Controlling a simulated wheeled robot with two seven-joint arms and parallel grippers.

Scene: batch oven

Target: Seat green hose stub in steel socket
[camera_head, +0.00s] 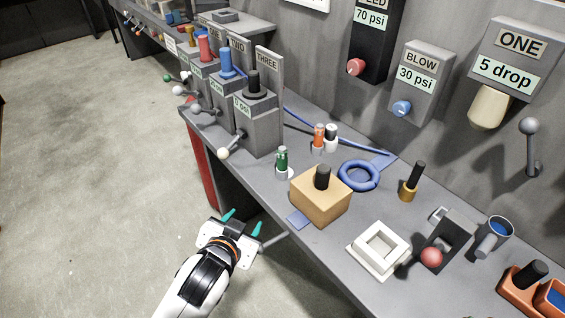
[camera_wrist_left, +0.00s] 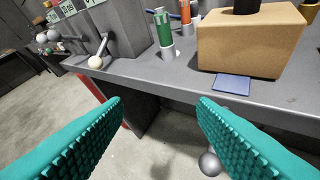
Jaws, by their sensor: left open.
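The green hose stub (camera_head: 282,158) stands upright on the bench, with a short pale metal base under it (camera_head: 284,173). It also shows in the left wrist view (camera_wrist_left: 162,28), above a silvery cylindrical base (camera_wrist_left: 168,52). I cannot tell how deep the stub sits in that base. My left gripper (camera_head: 243,222) has teal fingers, open and empty, off the front edge of the bench and to the lower left of the stub. In the left wrist view its two ridged fingers (camera_wrist_left: 161,100) are wide apart with nothing between them. My right gripper is not in view.
A tan block with a black peg (camera_head: 320,198) stands right of the stub. An orange stub (camera_head: 318,136) and a white-based black one (camera_head: 331,137) are behind it. Grey lever boxes (camera_head: 258,120) stand to the left. A blue coil (camera_head: 359,175) and white square frame (camera_head: 379,249) lie rightward.

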